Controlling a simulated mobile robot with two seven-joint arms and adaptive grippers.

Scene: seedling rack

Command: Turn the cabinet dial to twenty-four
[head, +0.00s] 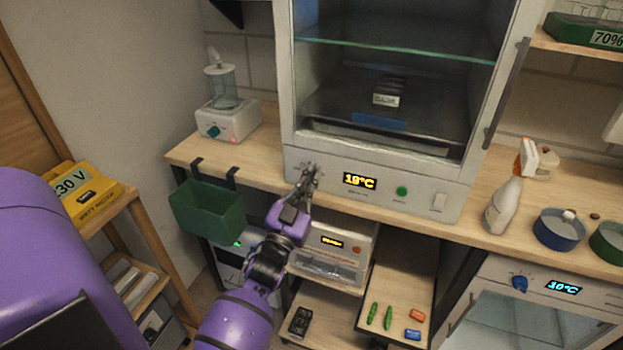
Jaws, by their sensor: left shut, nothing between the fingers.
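The cabinet (462,198) stands on the wooden bench in the head view, with a control panel along its lower front. The panel's display (360,181) appears to read 19°C in yellow. My left gripper (310,172) is at the left part of this panel, left of the display, with its fingers shut and nothing visible between them. No dial shows clearly on the panel; the fingers cover the spot where they meet it. I cannot tell whether they touch it. My right gripper is not in view.
A green button (401,191) and a white switch (439,202) sit right of the display. A green bin (207,211) hangs at the bench's front edge. A spray bottle (503,204) stands to the right. A lower appliance has a blue knob (520,284) and a 10°C display.

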